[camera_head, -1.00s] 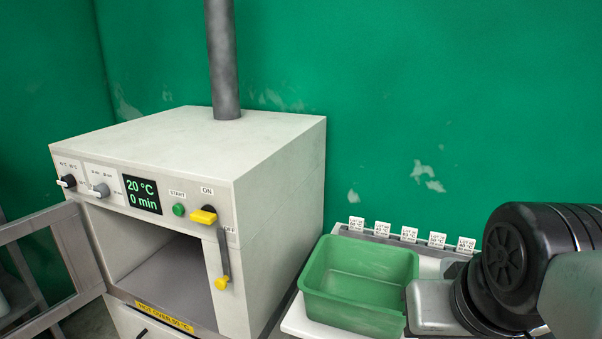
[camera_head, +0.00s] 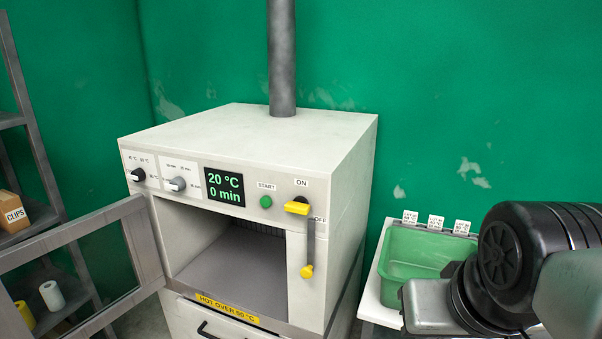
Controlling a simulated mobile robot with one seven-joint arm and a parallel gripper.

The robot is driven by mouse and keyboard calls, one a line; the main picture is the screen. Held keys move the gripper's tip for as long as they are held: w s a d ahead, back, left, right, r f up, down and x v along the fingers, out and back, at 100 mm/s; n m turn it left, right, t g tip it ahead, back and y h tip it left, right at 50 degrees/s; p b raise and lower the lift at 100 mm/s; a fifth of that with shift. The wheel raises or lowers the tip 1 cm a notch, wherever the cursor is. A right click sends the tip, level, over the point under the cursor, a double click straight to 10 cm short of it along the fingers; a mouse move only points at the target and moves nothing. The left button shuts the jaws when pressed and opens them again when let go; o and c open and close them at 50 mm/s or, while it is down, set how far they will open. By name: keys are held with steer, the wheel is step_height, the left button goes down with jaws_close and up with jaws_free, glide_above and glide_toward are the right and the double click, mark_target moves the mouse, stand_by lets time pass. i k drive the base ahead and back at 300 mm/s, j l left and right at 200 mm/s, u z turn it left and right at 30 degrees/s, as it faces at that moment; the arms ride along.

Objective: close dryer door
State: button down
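The dryer (camera_head: 338,205) is a pale box with a grey pipe on top. Its chamber (camera_head: 228,245) is open and looks empty. The dryer door (camera_head: 143,243), a grey frame with a glass pane, stands wide open to the left, hinged at the chamber's left side. Its near part runs out of the picture. A lever with yellow ends (camera_head: 308,250) hangs on the front at the right of the opening. My arm fills the lower right, right of the dryer and far from the door. My gripper's fingertips cannot be made out.
A green bin (camera_head: 405,255) sits on a white table (camera_head: 372,300) right of the dryer, with several tags behind it. A grey shelf (camera_head: 35,130) with a CLIPS box (camera_head: 12,212) and rolls (camera_head: 52,296) stands at the left. A display (camera_head: 224,187) reads 20 °C, 0 min.

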mark_target(132, 213)
steer(key=i+j+u, duration=0.1)
steer(key=j, duration=3.2)
steer(key=k+j, duration=0.15)
steer(key=j, duration=0.95)
steer(key=i, duration=0.45)
steer(key=u, duration=0.05)
